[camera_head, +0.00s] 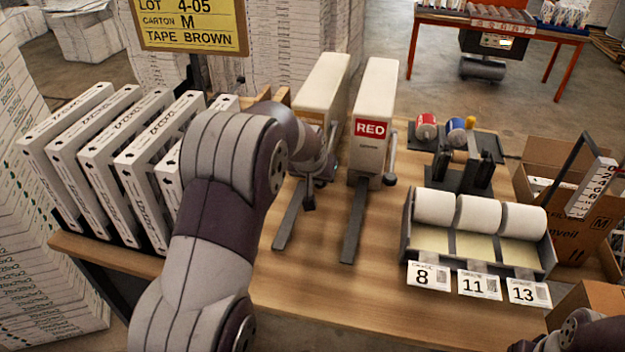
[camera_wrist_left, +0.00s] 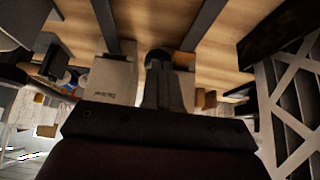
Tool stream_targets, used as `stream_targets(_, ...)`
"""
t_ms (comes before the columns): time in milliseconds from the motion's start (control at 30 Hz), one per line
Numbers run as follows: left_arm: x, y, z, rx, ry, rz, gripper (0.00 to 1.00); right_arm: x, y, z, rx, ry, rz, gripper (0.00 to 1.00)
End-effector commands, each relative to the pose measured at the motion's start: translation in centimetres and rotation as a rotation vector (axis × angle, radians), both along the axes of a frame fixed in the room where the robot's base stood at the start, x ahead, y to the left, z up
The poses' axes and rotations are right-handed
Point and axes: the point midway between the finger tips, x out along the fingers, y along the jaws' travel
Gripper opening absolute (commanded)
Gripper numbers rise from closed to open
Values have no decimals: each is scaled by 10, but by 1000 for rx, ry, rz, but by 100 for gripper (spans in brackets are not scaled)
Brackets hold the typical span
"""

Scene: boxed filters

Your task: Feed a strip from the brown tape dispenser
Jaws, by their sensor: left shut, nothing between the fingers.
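Two pale tape dispensers stand side by side on the wooden table. The left one (camera_head: 325,82) has its front label hidden behind my left arm; the right one (camera_head: 371,95) carries a red RED label and has a side lever (camera_head: 391,165). Each has a dark feed tongue, the left one's (camera_head: 290,222) and the right one's (camera_head: 354,225). My left gripper (camera_head: 309,198) is shut and empty at the left dispenser's lower front right, by its lever side; contact is unclear. The gripper (camera_wrist_left: 158,58) also shows between the dispensers in the left wrist view. My right gripper is out of view.
A yellow sign (camera_head: 190,22) reads TAPE BROWN and carton M. White filter boxes (camera_head: 110,160) stand in a rack at left. A roll holder (camera_head: 478,240) with tags 8, 11 and 13 and a cardboard carton (camera_head: 560,222) are at right. The front-middle tabletop is clear.

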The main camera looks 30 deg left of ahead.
Motion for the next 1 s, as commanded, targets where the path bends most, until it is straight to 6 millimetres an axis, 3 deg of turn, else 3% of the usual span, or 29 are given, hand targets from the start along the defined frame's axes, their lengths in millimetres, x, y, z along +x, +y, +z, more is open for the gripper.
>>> stream_targets(33,0,0,-20,9,-35,-1,0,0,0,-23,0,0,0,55)
stream_targets(200,4,1,-38,20,-85,0,0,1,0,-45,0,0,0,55)
stream_targets(500,11,3,-59,20,-83,0,0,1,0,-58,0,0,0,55)
stream_targets(1000,13,3,-67,18,-75,0,0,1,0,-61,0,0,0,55)
